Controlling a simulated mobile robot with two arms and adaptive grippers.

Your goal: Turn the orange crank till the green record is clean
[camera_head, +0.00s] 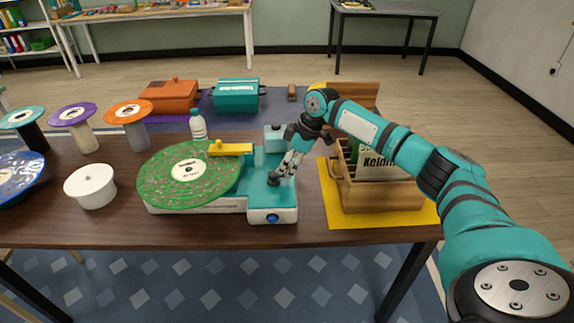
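The green record (165,184) lies flat on the teal and white cleaning machine (233,198). Pale smudges cover much of its face around the white label. A yellow-orange bar (237,149) with a small upright knob reaches over the record's back edge. I cannot make out a separate orange crank. My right gripper (281,172) points down over the right part of the machine, with its fingertips at a dark round piece (273,181). Whether the fingers are closed on anything is not clear. My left gripper is not in view.
A white lidded pot (91,187) and several discs on stands are left of the machine. A bottle (198,127) stands behind it. A wooden crate (378,196) on a yellow mat (337,216) is at the right, close to my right arm. Orange (170,97) and teal (236,97) boxes stand farther back.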

